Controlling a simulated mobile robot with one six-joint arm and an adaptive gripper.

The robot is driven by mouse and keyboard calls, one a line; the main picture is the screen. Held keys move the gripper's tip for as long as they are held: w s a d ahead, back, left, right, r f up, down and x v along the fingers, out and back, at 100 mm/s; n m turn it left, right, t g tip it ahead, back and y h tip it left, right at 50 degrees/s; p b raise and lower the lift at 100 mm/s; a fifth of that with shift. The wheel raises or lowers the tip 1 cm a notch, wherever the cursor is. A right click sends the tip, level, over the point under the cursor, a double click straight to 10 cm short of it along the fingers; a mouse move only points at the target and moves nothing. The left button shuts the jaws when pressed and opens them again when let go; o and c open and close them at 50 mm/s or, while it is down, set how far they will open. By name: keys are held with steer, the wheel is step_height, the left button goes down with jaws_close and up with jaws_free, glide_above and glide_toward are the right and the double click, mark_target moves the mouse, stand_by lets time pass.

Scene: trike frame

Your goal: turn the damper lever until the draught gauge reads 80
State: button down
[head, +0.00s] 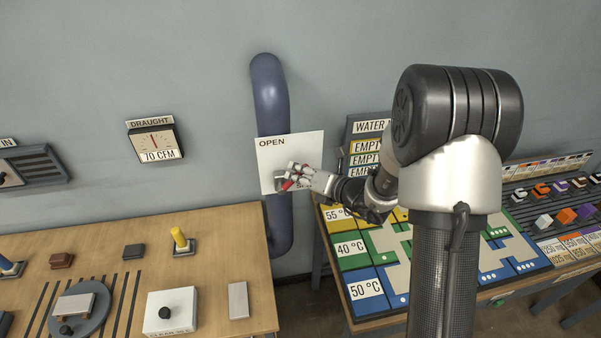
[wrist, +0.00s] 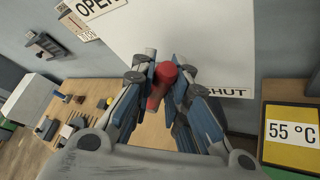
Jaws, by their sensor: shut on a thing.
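The draught gauge (head: 154,140) hangs on the wall at the left in the head view. Its label reads 70 CFM. A white damper plate (head: 280,153) is fixed over a blue pipe, with OPEN at its upper left and SHUT, partly covered, at its lower right. The damper lever's red handle (wrist: 162,84) shows in the wrist view between my fingers; a bit of red also shows in the head view. My gripper (head: 294,178) is shut on this handle in front of the plate's lower part, near SHUT. The rest of the lever is largely hidden.
A wooden table (head: 220,228) with a yellow peg (head: 180,239), a white box (head: 170,312) and other small parts stands at the left. A board of coloured temperature zones (head: 352,250) lies to the right, below the WATER sign (head: 369,127). The blue pipe (head: 270,95) runs down the wall.

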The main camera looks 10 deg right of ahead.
stand_by(0.4)
steer(key=c, duration=1.6)
jaws_free()
steer(key=shift+o, duration=0.2)
steer(key=v, duration=1.2)
steer(key=shift+a+r, duration=0.15)
